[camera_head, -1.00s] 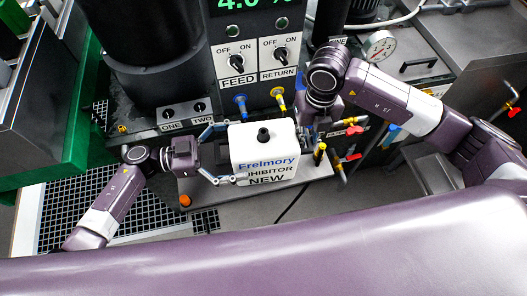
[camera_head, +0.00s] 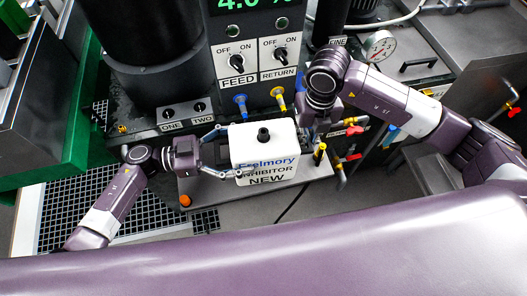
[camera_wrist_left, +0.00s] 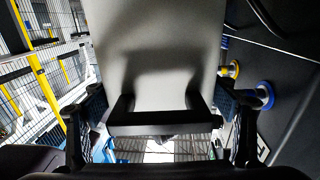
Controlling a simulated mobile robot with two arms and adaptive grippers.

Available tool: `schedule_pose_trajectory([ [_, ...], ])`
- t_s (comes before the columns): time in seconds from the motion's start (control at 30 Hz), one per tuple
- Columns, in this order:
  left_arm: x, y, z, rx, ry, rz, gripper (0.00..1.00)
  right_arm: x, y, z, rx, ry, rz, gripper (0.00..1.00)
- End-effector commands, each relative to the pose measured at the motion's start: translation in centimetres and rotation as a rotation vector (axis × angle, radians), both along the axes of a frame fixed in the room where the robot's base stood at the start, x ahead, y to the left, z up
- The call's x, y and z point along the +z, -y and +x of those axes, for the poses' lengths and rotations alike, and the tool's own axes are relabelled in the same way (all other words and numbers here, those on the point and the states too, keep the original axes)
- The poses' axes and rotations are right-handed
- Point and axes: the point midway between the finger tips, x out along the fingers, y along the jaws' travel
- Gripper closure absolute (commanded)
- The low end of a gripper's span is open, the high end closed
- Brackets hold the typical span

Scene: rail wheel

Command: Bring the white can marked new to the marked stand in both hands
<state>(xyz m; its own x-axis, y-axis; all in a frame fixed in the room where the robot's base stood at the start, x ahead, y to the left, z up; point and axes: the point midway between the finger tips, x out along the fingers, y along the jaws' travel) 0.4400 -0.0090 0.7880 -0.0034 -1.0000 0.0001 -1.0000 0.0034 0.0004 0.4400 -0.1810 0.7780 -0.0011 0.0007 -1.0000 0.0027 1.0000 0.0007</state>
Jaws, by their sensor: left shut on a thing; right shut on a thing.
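The white can (camera_head: 262,155) with a black cap is upright in the middle of the head view, its front reading Frelmory Inhibitor NEW. My left gripper (camera_head: 226,157) is at its left side with its fingers closed in on it. In the left wrist view the can's pale side (camera_wrist_left: 155,45) fills the middle, and a black handle bar (camera_wrist_left: 155,128) lies between the fingers. My right gripper (camera_head: 306,130) is at the can's right side, shut on it, its fingertips mostly hidden. I cannot make out the marked stand.
A grey ledge (camera_head: 198,192) with an orange knob (camera_head: 185,201) lies under and around the can. Behind it stands the FEED and RETURN switch panel (camera_head: 258,60) with blue and yellow fittings. Red-handled valves (camera_head: 354,130) are close on the right. A green frame (camera_head: 75,120) is at left.

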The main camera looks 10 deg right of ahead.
Motion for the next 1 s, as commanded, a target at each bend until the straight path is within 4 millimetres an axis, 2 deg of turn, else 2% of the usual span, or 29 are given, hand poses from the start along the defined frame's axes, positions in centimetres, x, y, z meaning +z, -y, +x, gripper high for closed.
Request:
schedule_pose_trajectory([
  [0.1,0.5,0.1,0.2,0.001,0.003,-0.007,0.79,0.3,-0.1,0.2,0.000,0.006,0.003,1.00],
  [0.47,1.2,0.1,0.2,0.002,0.003,-0.006,0.79,1.1,-0.1,0.2,0.000,0.006,0.003,1.00],
  [1.0,4.8,0.0,0.2,0.002,0.002,-0.005,0.79,4.7,-0.1,0.2,0.000,0.005,0.004,1.00],
])
